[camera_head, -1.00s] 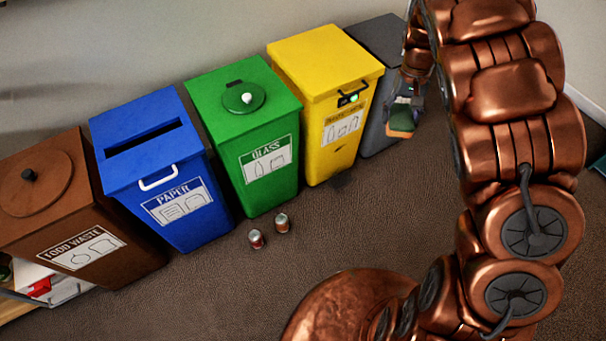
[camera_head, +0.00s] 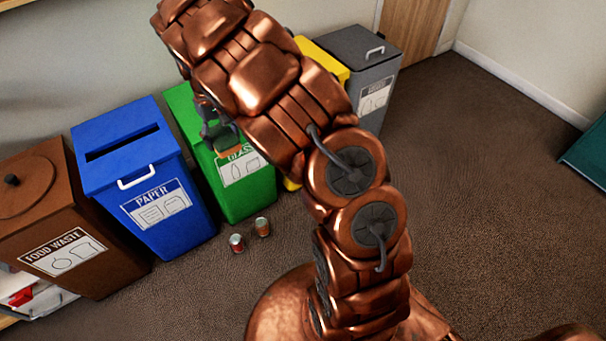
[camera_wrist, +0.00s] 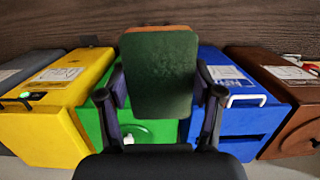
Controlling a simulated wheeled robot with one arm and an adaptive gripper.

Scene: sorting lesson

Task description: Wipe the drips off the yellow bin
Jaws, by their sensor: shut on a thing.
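The yellow bin (camera_head: 322,62) is mostly hidden behind my arm in the head view; its lid corner and a low sliver show. In the wrist view the yellow bin (camera_wrist: 95,75) is at the left, with a dark latch and green light. I cannot make out drips on it now. My gripper (camera_head: 215,133) is in front of the green bin's upper part. It is shut on a sponge (camera_wrist: 160,75) with a dark green face and orange edge. The sponge also shows small in the head view (camera_head: 229,153). In the wrist view the sponge hides part of the green and blue bins.
The green bin (camera_head: 262,188), blue paper bin (camera_head: 185,225) and brown food waste bin (camera_head: 118,270) stand left of the yellow one. A grey bin (camera_head: 378,68) stands right. Two cans (camera_head: 237,243) (camera_head: 262,227) stand on the floor before the green bin.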

